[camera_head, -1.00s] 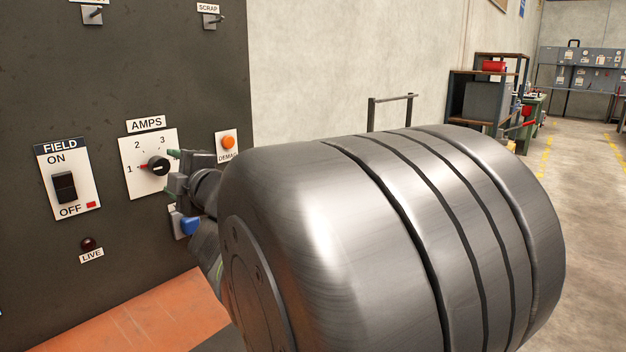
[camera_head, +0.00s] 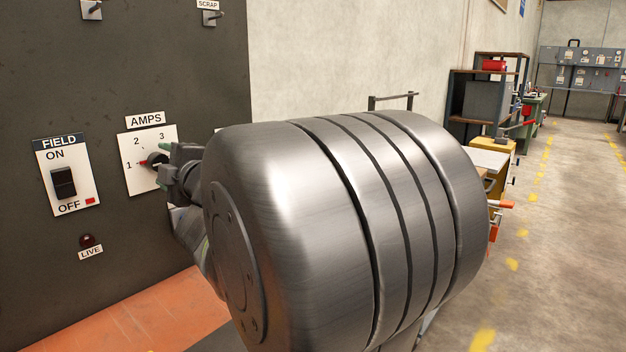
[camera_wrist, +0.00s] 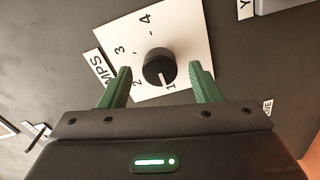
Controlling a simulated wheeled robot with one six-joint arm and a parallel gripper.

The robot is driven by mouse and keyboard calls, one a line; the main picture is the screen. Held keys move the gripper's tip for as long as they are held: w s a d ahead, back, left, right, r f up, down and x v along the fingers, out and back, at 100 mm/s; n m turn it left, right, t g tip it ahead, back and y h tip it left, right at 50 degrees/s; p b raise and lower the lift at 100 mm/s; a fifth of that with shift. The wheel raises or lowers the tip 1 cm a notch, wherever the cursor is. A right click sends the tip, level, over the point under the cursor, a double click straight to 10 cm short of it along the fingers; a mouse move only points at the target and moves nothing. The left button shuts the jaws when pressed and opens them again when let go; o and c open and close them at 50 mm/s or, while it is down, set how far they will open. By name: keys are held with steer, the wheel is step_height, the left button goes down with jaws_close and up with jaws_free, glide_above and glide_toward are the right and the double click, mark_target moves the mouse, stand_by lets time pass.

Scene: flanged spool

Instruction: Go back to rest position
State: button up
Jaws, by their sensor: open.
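My gripper (camera_head: 172,158) is at the dark control panel, in front of the AMPS dial. In the wrist view its green fingers (camera_wrist: 160,78) are spread apart and hold nothing. The round black AMPS knob (camera_wrist: 159,66) shows between and beyond the fingertips, with visible space on each side. In the head view the knob (camera_head: 156,160) is partly behind the gripper, and its red pointer is at 1. My large grey metal arm joint fills the middle of the head view and hides part of the panel.
A FIELD switch (camera_head: 64,182) and a dark LIVE lamp (camera_head: 87,240) are on the panel left of the dial. An orange surface (camera_head: 150,315) lies below. Shelving (camera_head: 485,100) and benches stand at the back right. The floor at far right (camera_head: 570,250) is clear.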

mark_target(161, 162)
steer(key=x, duration=0.3)
steer(key=shift+w+a+f, duration=0.1)
steer(key=shift+w+a, duration=0.05)
steer(key=shift+a, duration=0.1)
steer(key=shift+d+r+m+p, duration=0.1)
steer(key=shift+r+m+p, duration=0.25)
steer(key=shift+m+p, duration=0.3)
steer(key=shift+d+m+p, duration=0.1)
steer(key=shift+m+p, duration=0.35)
steer(key=m+p, duration=0.4)
steer(key=shift+m, duration=0.3)
steer(key=m+p, duration=0.5)
steer(key=p, duration=0.2)
steer(key=b+v, duration=0.1)
steer(key=v, duration=0.8)
steer(key=shift+f, duration=0.25)
